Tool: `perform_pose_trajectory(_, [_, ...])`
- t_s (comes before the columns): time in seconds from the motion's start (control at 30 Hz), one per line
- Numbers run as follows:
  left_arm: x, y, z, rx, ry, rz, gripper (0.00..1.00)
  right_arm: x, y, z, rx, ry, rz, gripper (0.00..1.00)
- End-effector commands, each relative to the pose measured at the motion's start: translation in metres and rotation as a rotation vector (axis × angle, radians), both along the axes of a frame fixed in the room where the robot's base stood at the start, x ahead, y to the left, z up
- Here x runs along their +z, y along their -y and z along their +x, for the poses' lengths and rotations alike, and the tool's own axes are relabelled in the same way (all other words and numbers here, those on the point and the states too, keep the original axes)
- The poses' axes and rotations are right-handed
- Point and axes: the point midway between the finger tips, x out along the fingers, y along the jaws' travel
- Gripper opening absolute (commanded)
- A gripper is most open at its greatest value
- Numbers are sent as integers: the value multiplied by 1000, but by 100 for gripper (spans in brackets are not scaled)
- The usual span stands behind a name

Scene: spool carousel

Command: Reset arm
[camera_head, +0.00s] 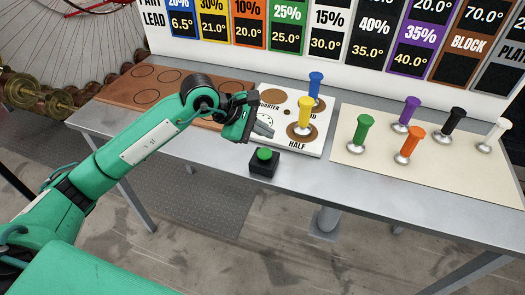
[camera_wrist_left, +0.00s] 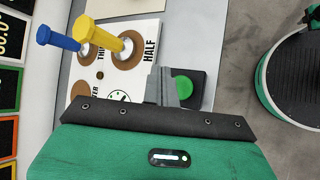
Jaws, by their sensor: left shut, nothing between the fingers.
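My left gripper (camera_head: 262,130) is shut and empty. It hovers above the near left part of the white board, just behind the green button. In the left wrist view its closed fingers (camera_wrist_left: 162,86) show beside the green button (camera_wrist_left: 183,87). The green button on its black box (camera_head: 263,162) stands at the table's front edge. A yellow spool (camera_head: 305,113) stands upright on the HALF spot of the white board (camera_head: 318,146). A blue spool (camera_head: 315,83) stands behind it on another spot. My right gripper is not in view.
Green (camera_head: 361,132), purple (camera_head: 407,113), orange (camera_head: 410,143), black (camera_head: 453,122) and white (camera_head: 495,134) spools stand on a cream mat (camera_head: 365,168) at the right. A brown board (camera_head: 128,92) with empty circles lies at the left. A chart wall rises behind.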

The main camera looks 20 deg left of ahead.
Motion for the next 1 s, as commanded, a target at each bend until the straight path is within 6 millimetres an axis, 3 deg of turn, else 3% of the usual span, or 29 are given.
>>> perform_pose_trajectory(0.03, [-6,0,0,0,0,0,0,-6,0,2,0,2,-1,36])
perform_pose_trajectory(0.53, [-4,0,0,0,0,0,0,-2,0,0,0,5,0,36])
perform_pose_trajectory(0.67, [9,0,0,-1,1,0,0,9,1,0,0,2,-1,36])
perform_pose_trajectory(0.77, [29,0,0,0,1,0,0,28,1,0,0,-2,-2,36])
perform_pose_trajectory(0.8, [18,18,-9,-13,-22,-93,0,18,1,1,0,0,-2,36])
perform_pose_trajectory(0.83, [20,29,-15,-18,-36,-164,0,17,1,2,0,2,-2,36])
perform_pose_trajectory(1.0, [52,79,-45,-12,-153,-595,0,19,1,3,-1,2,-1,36])
